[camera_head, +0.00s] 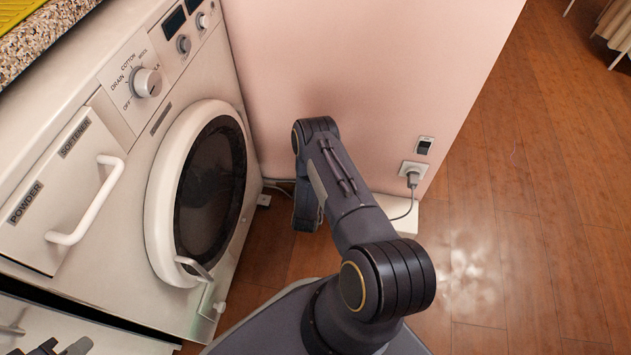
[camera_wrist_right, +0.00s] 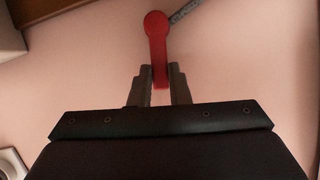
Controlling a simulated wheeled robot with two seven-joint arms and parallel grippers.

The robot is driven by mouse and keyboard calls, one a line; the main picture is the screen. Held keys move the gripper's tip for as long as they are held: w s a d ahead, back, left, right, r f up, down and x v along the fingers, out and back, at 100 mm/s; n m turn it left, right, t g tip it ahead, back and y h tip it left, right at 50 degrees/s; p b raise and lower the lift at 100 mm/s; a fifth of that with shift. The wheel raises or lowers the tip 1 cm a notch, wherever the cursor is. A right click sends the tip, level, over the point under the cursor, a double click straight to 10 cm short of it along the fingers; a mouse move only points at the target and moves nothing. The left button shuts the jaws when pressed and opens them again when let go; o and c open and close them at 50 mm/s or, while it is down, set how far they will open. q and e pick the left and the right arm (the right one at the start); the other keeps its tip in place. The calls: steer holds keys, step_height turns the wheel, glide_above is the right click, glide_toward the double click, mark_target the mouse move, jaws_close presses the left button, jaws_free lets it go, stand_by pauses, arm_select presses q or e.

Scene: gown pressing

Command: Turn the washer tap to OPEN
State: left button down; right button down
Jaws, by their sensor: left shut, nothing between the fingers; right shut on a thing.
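The red tap handle (camera_wrist_right: 156,40) shows in the right wrist view, with its round end at the top and its narrow end down between my fingers. My right gripper (camera_wrist_right: 161,82) is shut on that narrow end. A grey tag (camera_wrist_right: 184,12) with lettering too small to read sits beside the handle's round end. The tap is not visible in the head view, where my right arm bends down in front of the pink wall and its fingers are hidden. My left gripper (camera_head: 62,347) is shut and empty at the bottom left edge, partly cut off.
A white washer (camera_head: 120,120) with a round door (camera_head: 165,205) and a powder drawer (camera_head: 50,200) stands on the left. A plug in a wall socket (camera_head: 412,172) and a switch (camera_head: 424,145) are on the pink wall (camera_head: 380,60). Wooden floor (camera_head: 540,200) is clear at right.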

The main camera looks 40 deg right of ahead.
stand_by(0.4)
steer(key=c, duration=1.4)
jaws_free()
steer(key=shift+o, duration=0.2)
steer(key=p+v, duration=0.3)
steer(key=v, duration=0.4)
steer(key=shift+s+a+r, duration=0.2)
steer(key=shift+a, duration=0.1)
